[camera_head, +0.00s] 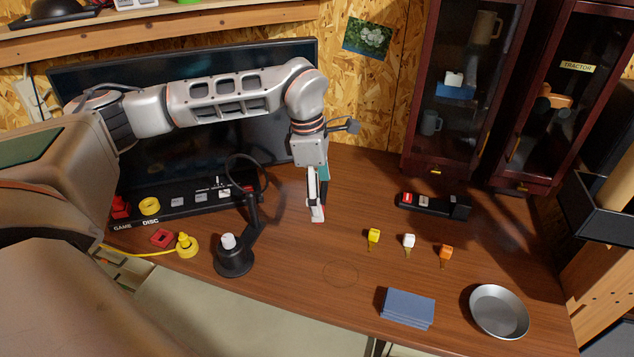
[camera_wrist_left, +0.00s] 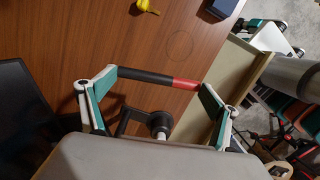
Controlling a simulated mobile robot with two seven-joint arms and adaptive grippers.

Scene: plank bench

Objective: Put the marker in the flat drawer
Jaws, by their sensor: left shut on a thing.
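My left gripper (camera_head: 317,212) points down over the middle of the desk in the head view. In the left wrist view its two fingers (camera_wrist_left: 158,88) are shut on the marker (camera_wrist_left: 147,76), a black stick with a red end. The marker spans the gap between the fingertips. In the head view the marker is mostly hidden by the fingers. A pale, shallow tray-like surface, seemingly the open flat drawer (camera_head: 270,311), shows below the desk's front edge. It also shows in the left wrist view (camera_wrist_left: 228,82). My right gripper is in neither view.
A black stand with a white knob (camera_head: 234,257) is left of the gripper. Yellow (camera_head: 373,234), white (camera_head: 408,240) and orange (camera_head: 446,251) tagged keys lie to the right. Blue cards (camera_head: 407,306) and a metal bowl (camera_head: 499,311) are near the front edge. A monitor (camera_head: 230,145) stands behind.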

